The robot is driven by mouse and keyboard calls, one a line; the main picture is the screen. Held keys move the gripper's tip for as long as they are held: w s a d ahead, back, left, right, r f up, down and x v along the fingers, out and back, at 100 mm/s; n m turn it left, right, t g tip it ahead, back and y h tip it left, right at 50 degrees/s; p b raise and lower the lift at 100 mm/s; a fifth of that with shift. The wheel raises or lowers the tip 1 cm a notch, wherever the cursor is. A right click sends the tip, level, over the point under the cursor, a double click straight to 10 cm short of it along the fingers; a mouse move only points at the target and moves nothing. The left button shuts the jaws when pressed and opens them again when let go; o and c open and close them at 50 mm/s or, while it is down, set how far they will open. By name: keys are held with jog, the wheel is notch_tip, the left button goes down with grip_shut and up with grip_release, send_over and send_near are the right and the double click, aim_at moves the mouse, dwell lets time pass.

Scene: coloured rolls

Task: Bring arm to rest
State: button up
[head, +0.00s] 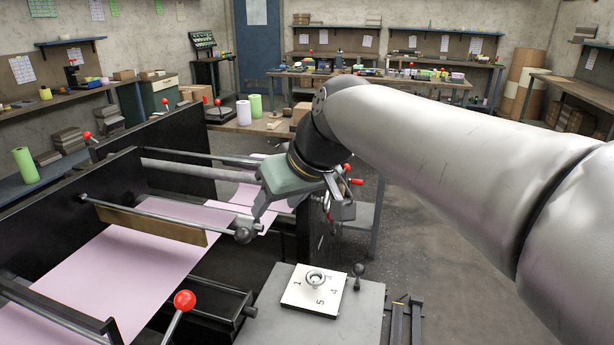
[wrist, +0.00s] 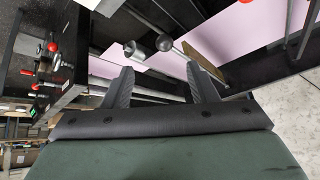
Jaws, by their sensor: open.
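My arm reaches in from the right in the head view and bends down at its wrist. My gripper (head: 262,217) hangs at the machine's right side, near the end of a metal bar with a knob. In the wrist view the two dark fingers of my gripper (wrist: 162,82) stand apart with nothing between them. The machine (head: 115,190) has black side plates, and a pink sheet (head: 130,265) runs through it. I cannot tell from these views whether the fingers touch any part of it.
A grey stand with a numbered white plate (head: 302,303) and a dark-knobbed lever (head: 358,272) stands in front. A red-knobbed lever (head: 184,301) rises left of it. A white roll (head: 244,112) and a green roll (head: 255,105) stand on the back table. Floor (head: 450,240) is open below my arm.

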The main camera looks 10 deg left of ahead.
jog(key=s+d+f+m+g+h+p, duration=0.1)
jog(key=s+d+f+m+h+p, duration=0.2)
jog(key=d, duration=0.6)
jog(key=s+d+f+m+h+p, duration=0.1)
jog(key=s+d+f+m+p, duration=0.15)
jog(key=d+f, duration=0.4)
jog(key=s+d+f+m+g+h+p, duration=0.1)
jog(key=s+d+f, duration=0.4)
jog(key=s+d, duration=0.5)
jog(key=shift+s+d+f+m+g+h+p, duration=0.2)
jog(key=shift+d+f+m+g+h+p, duration=0.3)
jog(key=shift+m+p, duration=0.6)
jog(key=shift+d+r, duration=0.1)
jog(key=shift+r, duration=0.1)
